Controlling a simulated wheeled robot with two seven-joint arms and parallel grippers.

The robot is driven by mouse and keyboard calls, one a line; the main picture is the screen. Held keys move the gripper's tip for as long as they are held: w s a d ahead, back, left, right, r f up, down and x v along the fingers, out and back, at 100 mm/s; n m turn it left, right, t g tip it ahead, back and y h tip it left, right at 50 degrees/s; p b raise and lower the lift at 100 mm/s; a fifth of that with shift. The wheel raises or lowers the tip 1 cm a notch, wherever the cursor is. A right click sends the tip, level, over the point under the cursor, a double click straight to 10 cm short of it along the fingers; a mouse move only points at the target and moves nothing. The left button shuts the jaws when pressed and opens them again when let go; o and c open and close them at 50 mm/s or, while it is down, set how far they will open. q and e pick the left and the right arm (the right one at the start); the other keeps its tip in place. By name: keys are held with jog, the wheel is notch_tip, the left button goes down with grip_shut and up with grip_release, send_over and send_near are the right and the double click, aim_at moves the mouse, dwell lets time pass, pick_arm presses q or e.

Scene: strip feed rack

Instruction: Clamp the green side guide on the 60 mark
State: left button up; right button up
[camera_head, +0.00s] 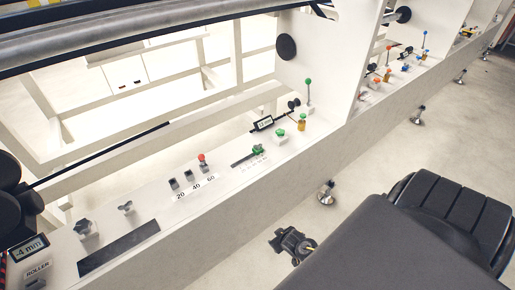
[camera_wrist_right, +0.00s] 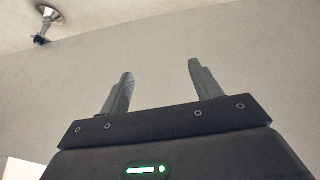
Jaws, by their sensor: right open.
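A small green clamp piece (camera_head: 257,152) sits on a short dark slide on the white rail, with a small printed scale beside it. I take it as the side guide; the scale figures are too small to read. Larger labels 20, 40 and 60 (camera_head: 211,178) are printed further left, below two dark blocks and a red-knobbed lever (camera_head: 202,160). My right gripper (camera_head: 295,245) hangs in front of the rail, apart from the guide. In the right wrist view its fingers (camera_wrist_right: 161,72) are spread, with nothing between them. My left gripper is not in view.
A green-balled lever (camera_head: 308,82) and a green knob (camera_head: 280,133) stand right of the guide, near a small display (camera_head: 262,123). Another display (camera_head: 28,247) reads -4 mm at lower left. A long roller (camera_head: 150,38) crosses above. Levelling feet (camera_head: 326,192) stand on the floor.

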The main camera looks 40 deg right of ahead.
jog(key=w+d+r+t+b, duration=0.1)
jog(key=w+d+r+t, duration=0.15)
jog(key=w+r, duration=0.5)
jog(key=m+t+h+b, duration=0.2)
jog(key=m+t, duration=0.2)
send_near(258, 145)
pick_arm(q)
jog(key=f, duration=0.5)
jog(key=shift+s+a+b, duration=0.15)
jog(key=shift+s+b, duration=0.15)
pick_arm(e)
jog(key=shift+n, duration=0.3)
jog(key=x, duration=0.8)
jog(key=shift+a, duration=0.1)
jog(key=shift+h, duration=0.3)
jog(key=c, duration=1)
